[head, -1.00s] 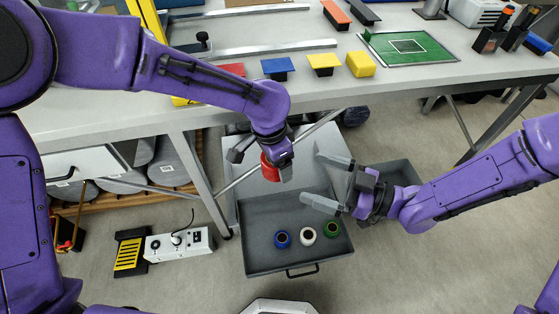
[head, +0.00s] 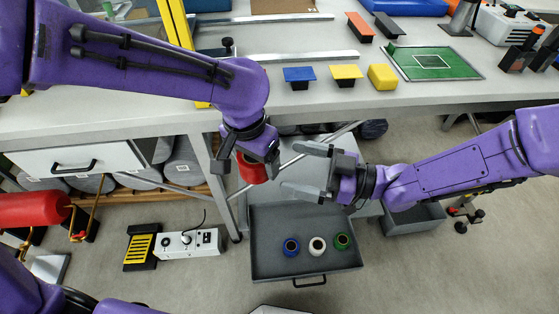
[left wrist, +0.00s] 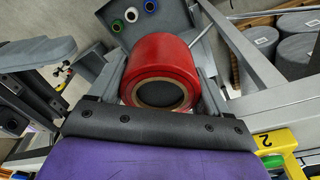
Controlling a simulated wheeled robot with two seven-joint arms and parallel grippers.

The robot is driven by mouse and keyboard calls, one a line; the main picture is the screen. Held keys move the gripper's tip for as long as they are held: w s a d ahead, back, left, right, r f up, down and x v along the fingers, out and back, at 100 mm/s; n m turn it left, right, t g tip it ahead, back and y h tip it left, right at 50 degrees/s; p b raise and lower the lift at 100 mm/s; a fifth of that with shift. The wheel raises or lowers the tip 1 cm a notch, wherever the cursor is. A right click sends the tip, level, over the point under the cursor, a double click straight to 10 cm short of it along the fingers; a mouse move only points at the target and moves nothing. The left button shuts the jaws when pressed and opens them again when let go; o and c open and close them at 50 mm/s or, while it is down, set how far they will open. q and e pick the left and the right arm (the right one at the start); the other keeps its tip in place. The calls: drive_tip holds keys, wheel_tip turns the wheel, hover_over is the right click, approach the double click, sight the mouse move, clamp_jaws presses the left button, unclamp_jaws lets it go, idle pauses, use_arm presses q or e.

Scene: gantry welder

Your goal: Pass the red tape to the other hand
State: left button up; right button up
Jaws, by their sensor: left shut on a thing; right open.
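A red tape roll (head: 251,172) is held by my left gripper (head: 253,155), which points down in front of the workbench. In the left wrist view the red tape (left wrist: 162,62) sits between the two left fingers, with its dark round opening facing the camera. My right gripper (head: 298,169) is open and empty. It comes from the right, its fingertips pointing left at the tape, with a small gap between them in the head view. The grey fingers of my right gripper also show at the left of the left wrist view (left wrist: 38,55).
Below is an open grey drawer (head: 305,267) with blue (head: 291,247), white (head: 317,246) and green (head: 343,241) tape rolls. The workbench (head: 290,103) edge runs behind the grippers, with a table leg (head: 208,185) to the left. A white power box (head: 190,243) is on the floor.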

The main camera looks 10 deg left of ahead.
drive_tip(key=a, duration=0.7)
drive_tip(key=shift+w+a, duration=0.2)
drive_tip(key=shift+w, duration=0.15)
drive_tip(key=c, duration=1.1)
use_arm(q)
drive_tip(key=o, duration=1.1)
use_arm(e)
drive_tip(key=shift+w, duration=0.1)
use_arm(q)
drive_tip(key=shift+s+r, duration=0.1)
